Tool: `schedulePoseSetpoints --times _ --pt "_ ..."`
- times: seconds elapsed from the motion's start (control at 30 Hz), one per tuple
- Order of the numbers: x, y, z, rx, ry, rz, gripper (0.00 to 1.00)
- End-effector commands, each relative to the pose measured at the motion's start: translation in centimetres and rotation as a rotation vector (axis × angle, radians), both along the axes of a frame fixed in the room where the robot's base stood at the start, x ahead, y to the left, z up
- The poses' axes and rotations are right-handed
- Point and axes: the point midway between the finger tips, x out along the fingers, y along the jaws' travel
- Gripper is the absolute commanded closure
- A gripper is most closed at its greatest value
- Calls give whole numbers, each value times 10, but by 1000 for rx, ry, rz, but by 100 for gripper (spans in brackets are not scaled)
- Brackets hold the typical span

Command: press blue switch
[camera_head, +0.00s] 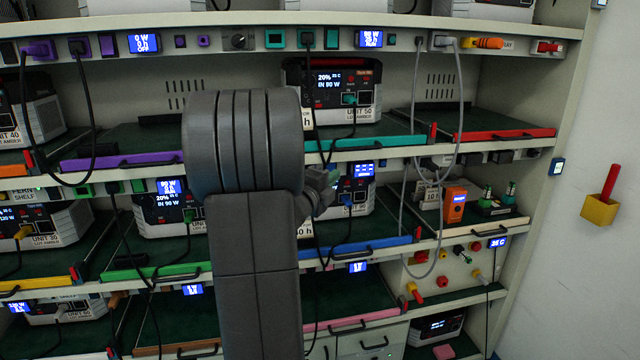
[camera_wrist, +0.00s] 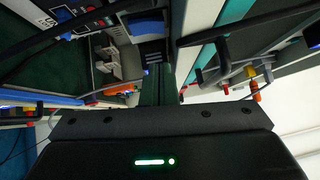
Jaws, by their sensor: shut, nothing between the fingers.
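My gripper (camera_head: 322,182) is shut and empty. In the head view it reaches in front of the middle bay, close to the rail under the teal-edged shelf (camera_head: 372,141). In the wrist view a blue rectangular face in a dark frame (camera_wrist: 147,27), which looks like the blue switch, lies just beyond my gripper (camera_wrist: 160,85). I cannot tell whether they touch. A small blue piece (camera_head: 382,163) also shows on that rail in the head view, right of a lit blue display (camera_head: 363,170). My arm and gripper hide part of this rail.
The blue-edged shelf (camera_head: 362,246) lies below, with a powered unit and its cables on it. A grey cable (camera_head: 460,110) hangs at the right. An orange device (camera_head: 455,205) stands further right. A yellow holder (camera_head: 599,210) is on the right wall.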

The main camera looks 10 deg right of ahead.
Motion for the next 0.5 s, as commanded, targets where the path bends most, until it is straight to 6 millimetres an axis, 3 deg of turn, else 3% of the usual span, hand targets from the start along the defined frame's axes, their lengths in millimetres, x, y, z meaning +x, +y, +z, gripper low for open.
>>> schedulePoseSetpoints --times 0.2,0.5 --pt "28 3 5 1 1 1 100" --pt "37 4 4 0 0 2 100"
